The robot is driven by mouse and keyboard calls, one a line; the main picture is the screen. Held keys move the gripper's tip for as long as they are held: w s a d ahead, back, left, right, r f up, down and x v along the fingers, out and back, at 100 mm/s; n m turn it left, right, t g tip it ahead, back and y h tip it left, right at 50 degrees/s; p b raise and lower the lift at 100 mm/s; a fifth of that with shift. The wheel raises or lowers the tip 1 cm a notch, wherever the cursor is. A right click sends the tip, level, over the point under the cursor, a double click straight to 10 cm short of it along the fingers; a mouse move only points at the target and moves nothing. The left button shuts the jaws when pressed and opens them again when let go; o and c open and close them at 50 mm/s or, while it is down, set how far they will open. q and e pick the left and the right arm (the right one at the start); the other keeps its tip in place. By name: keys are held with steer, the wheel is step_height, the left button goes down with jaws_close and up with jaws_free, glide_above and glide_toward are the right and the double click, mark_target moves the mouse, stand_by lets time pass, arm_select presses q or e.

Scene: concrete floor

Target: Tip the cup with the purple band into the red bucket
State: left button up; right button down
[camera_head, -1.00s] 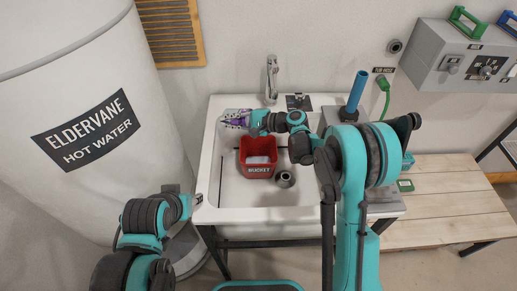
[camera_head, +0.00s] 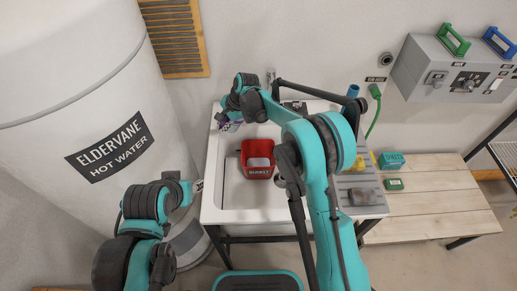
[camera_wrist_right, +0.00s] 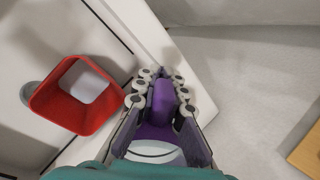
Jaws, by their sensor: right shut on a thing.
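The red bucket (camera_head: 257,171) stands upright in the sink basin, with a pale block-like shape inside. It also shows in the right wrist view (camera_wrist_right: 55,108), left of my fingers. My right gripper (camera_head: 221,119) is at the sink's back left, beyond and left of the bucket. In the right wrist view it (camera_wrist_right: 160,85) is shut on the cup with the purple band (camera_wrist_right: 162,105), whose purple part lies between the fingers with a pale rounded part nearer the camera. The cup is mostly hidden in the head view. My left gripper (camera_head: 197,186) is near the sink's left edge; its jaws are too small to read.
The white sink (camera_head: 228,205) has a tap at the back, mostly hidden by my right arm. A large white water tank (camera_head: 70,90) stands left. A wooden bench (camera_head: 430,205) with a teal box (camera_head: 391,160) is at right. A grey control box (camera_head: 455,72) hangs on the wall.

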steer(key=shift+w+a+f+g+h+p, duration=0.2)
steer(key=shift+a+h+p, duration=0.15)
steer(key=shift+h, duration=0.15)
steer(key=shift+w+a+f+g+h+p, duration=0.1)
steer(key=shift+w+a+g+h+p, duration=0.1)
steer(key=shift+a+h, duration=0.25)
steer(key=shift+w+a+g+h+p, duration=0.15)
steer(key=shift+g+h+p, duration=0.45)
steer(key=shift+h, duration=0.65)
